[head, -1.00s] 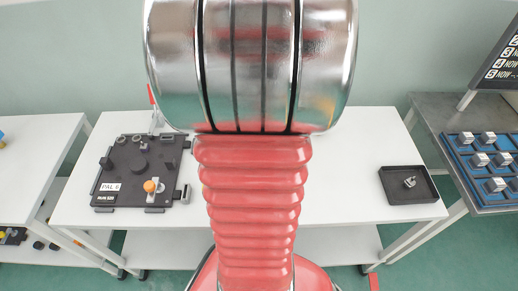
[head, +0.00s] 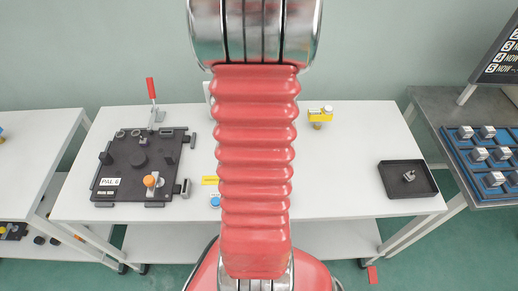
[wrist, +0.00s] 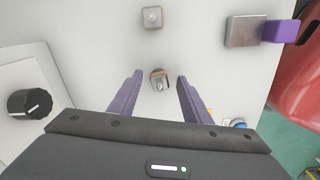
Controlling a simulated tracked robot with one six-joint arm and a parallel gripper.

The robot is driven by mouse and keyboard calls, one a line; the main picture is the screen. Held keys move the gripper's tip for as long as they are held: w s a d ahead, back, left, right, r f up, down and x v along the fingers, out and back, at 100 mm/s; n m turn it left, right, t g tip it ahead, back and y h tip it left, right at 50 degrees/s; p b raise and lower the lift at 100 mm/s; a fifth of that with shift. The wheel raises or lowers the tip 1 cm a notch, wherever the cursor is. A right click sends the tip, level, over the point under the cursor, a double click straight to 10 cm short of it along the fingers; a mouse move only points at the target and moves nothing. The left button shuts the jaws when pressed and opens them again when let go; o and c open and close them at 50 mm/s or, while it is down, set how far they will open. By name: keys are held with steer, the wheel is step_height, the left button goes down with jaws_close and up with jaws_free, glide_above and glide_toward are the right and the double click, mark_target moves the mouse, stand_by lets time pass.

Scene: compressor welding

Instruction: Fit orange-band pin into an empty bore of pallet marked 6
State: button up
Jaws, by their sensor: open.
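In the wrist view a small metal pin (wrist: 159,84) with an orange band near its top stands on the white table. My gripper (wrist: 159,77) is open, its two purple fingers to the left and right of the pin with gaps on both sides. I cannot tell how high the fingertips are above the table. In the head view the dark pallet (head: 120,185), labelled PAL 6, lies on the left of the table. It carries several round fittings and an orange knob; its bores are too small to tell. My arm hides the gripper and pin there.
In the wrist view a small square metal piece (wrist: 152,17), a metal block (wrist: 245,31) with a purple end and a black knob (wrist: 30,104) surround the pin. In the head view, a yellow piece (head: 320,116), a black tray (head: 406,193) and a red-handled lever (head: 151,88) show.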

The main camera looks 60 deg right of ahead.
steer(key=shift+a, duration=0.1)
jaws_close()
stand_by(1.4)
steer(key=shift+r, duration=0.35)
steer(key=shift+r, duration=1.8)
